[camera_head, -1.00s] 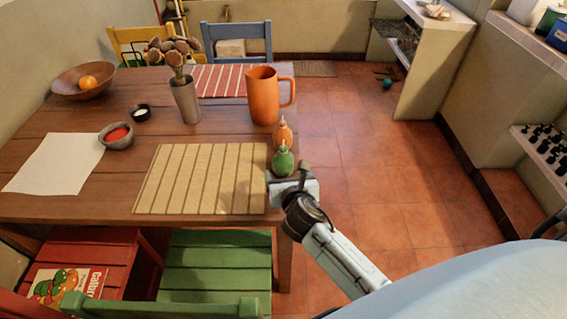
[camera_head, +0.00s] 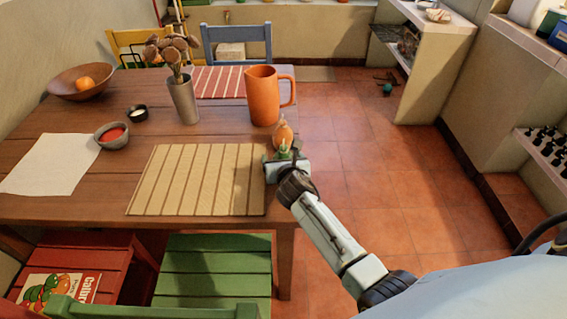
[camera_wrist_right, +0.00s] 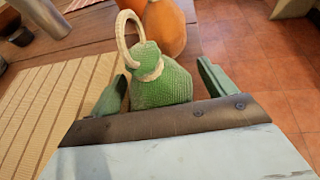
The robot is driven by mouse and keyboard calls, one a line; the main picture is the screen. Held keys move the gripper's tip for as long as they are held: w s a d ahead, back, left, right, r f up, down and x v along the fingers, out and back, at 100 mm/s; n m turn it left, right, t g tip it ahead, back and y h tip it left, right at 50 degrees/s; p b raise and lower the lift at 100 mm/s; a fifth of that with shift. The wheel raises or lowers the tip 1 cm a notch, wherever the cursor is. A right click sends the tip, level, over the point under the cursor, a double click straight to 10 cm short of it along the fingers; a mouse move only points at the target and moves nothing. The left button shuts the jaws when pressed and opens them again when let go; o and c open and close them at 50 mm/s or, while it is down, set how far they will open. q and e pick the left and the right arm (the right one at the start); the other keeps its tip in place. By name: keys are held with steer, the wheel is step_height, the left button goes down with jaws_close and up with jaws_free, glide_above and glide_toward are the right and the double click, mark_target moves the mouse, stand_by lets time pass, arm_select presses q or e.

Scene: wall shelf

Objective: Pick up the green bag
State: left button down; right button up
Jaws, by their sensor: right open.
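The green bag (camera_wrist_right: 160,82) stands upright on the table, with a pale loop handle and tie at its top. In the head view only its top (camera_head: 283,150) shows above my right gripper (camera_head: 282,166). In the right wrist view my right gripper (camera_wrist_right: 158,88) is open, with one green finger on each side of the bag. The bag sits between the fingers, near the palm; I cannot tell whether they touch it. My left gripper is not in view.
An orange bag (camera_head: 282,132) stands just behind the green one, and an orange pitcher (camera_head: 263,97) beyond it. A slatted placemat (camera_head: 195,180) lies to the left. The table's right edge is close by, with open floor (camera_head: 390,190) beyond.

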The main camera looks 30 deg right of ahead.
steer(key=c, duration=1.2)
